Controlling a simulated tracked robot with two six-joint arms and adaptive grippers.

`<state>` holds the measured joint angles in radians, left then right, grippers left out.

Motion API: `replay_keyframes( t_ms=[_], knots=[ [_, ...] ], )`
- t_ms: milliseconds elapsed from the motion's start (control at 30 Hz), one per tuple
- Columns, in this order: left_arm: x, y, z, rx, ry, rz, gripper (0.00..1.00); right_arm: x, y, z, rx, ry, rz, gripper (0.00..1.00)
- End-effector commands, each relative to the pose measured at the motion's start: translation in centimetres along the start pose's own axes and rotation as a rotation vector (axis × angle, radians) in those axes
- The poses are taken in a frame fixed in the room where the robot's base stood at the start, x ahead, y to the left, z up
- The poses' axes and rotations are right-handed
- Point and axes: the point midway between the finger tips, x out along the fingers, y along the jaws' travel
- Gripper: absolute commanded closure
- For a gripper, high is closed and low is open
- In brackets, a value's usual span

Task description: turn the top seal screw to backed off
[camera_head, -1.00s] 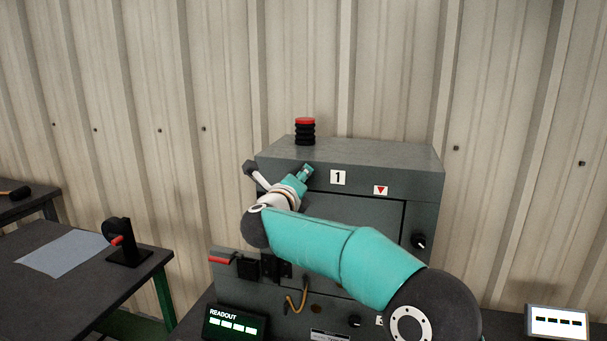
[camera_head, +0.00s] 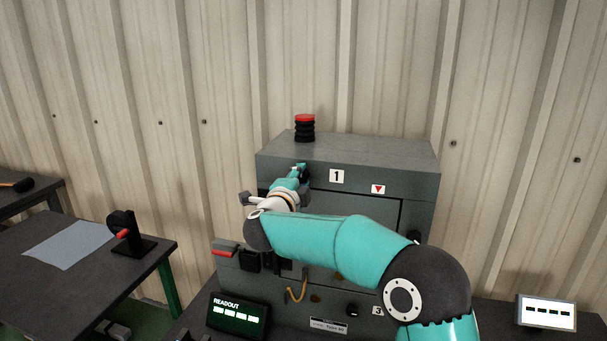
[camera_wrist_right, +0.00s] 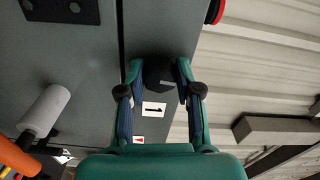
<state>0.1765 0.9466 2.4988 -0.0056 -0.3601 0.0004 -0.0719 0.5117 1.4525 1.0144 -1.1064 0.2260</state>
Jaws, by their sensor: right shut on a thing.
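The top seal screw shows as a black round knob (camera_wrist_right: 158,73) on the enclosure's upper front in the right wrist view, beside the label "1". My right gripper (camera_wrist_right: 158,80) is shut on it, with one teal finger on each side. In the head view my right gripper (camera_head: 299,172) reaches the upper left of the grey enclosure (camera_head: 400,160), and the screw is mostly hidden behind it. The knob's turn position cannot be read from these views. My left gripper is not in view.
A red-topped black stack (camera_head: 304,128) stands on the enclosure. A readout box (camera_head: 237,315) sits in front, and a white display (camera_head: 546,312) at the right. A side table (camera_head: 110,270) at the left bears a blue sheet (camera_head: 68,245) and a black stand with a red handle (camera_head: 125,235).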

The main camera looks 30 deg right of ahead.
Motion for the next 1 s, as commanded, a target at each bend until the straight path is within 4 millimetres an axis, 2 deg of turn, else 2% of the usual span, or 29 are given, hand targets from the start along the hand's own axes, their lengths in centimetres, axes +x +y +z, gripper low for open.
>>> replay_keyframes(
  t_ms=[33, 567, 600, 733, 1000],
  knots=[
    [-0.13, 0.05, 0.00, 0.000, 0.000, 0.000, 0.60, -0.27, 0.66, 0.69, -0.022, -0.016, 0.012, 1.00],
    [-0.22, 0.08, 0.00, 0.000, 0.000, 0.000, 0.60, -0.29, 0.82, 0.74, -0.053, -0.017, 0.013, 1.00],
    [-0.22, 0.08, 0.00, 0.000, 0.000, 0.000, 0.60, -0.29, 0.82, 0.74, -0.053, -0.017, 0.013, 0.65],
    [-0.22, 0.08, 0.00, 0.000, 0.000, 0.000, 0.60, -0.25, 0.74, 0.63, -0.052, -0.014, 0.012, 0.43],
    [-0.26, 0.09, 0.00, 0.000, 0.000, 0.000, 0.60, -0.11, 0.41, 0.27, -0.049, -0.007, 0.006, 0.41]
  ],
)
